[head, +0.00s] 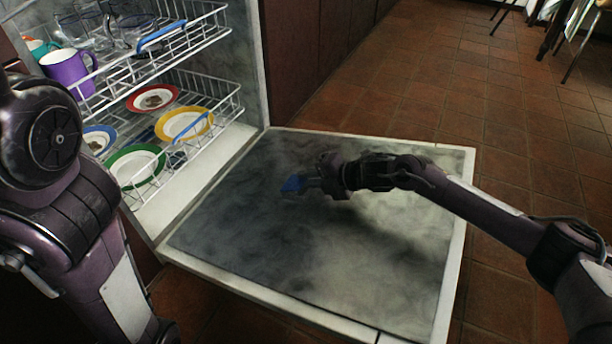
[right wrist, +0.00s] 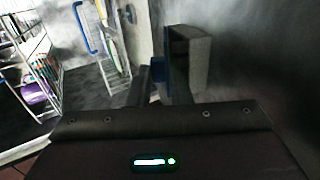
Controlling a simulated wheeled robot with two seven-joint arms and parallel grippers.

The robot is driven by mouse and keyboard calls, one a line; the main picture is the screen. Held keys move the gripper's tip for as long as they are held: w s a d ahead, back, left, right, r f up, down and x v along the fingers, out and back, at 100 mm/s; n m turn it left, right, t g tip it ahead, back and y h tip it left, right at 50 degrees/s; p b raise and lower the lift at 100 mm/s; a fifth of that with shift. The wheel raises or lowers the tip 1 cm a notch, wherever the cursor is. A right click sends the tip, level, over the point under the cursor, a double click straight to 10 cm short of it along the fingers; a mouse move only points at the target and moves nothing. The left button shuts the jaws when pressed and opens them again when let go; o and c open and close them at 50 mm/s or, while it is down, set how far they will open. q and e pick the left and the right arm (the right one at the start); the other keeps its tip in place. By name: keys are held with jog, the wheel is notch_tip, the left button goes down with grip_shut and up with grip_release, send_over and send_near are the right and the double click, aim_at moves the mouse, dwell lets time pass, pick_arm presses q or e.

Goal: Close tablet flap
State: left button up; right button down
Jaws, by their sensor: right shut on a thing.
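A dishwasher stands with its door (head: 360,270) lowered flat, the dark inner face up. A small blue piece, which looks like the tablet flap (head: 292,184), shows near the middle of the door. My right gripper (head: 308,182) reaches in from the right, low over the door, and is shut on this piece. In the right wrist view the blue flap (right wrist: 157,68) shows between the fingers, beside a dark grey block (right wrist: 195,58). The fingers hide part of the flap, and I cannot tell its exact angle. My left arm fills the left edge; its gripper is out of view.
Two wire racks stand inside the dishwasher. The upper rack (head: 185,35) holds glasses and a purple mug (head: 68,70). The lower rack (head: 225,98) holds several rimmed plates and sticks out over the door's inner end.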

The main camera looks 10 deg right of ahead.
jog(key=shift+s+d+f+y, duration=0.1)
jog(key=shift+d+f+y, duration=0.05)
jog(key=shift+f+y, duration=0.15)
jog(key=shift+t, duration=0.3)
jog(key=c, duration=1.4)
grip_release()
jog(key=shift+c, duration=0.2)
jog(key=shift+o, duration=0.2)
